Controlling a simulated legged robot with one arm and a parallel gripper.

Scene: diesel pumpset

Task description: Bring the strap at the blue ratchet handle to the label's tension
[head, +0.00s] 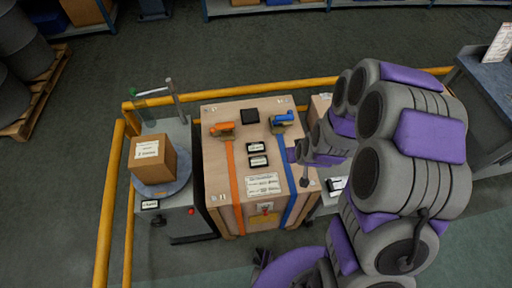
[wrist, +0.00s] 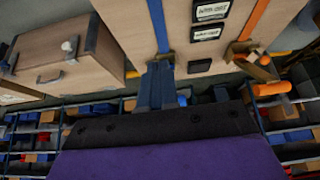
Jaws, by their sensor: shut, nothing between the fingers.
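A wooden crate (head: 218,165) stands mid-view with an orange strap and a blue strap (head: 289,180) running down it. The blue ratchet handle (head: 284,118) is at the top of the blue strap, near the crate's far right corner. My gripper (head: 294,155) is shut and empty, beside the blue strap on the near side of the ratchet. Contact cannot be told.
An orange ratchet (head: 222,129) sits left of the blue one. Two small dark displays (head: 258,154) lie between the straps. A scale with a cardboard box (head: 151,155) stands left. Yellow rails (head: 215,95) run behind and left. A workbench (head: 485,75) is at right.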

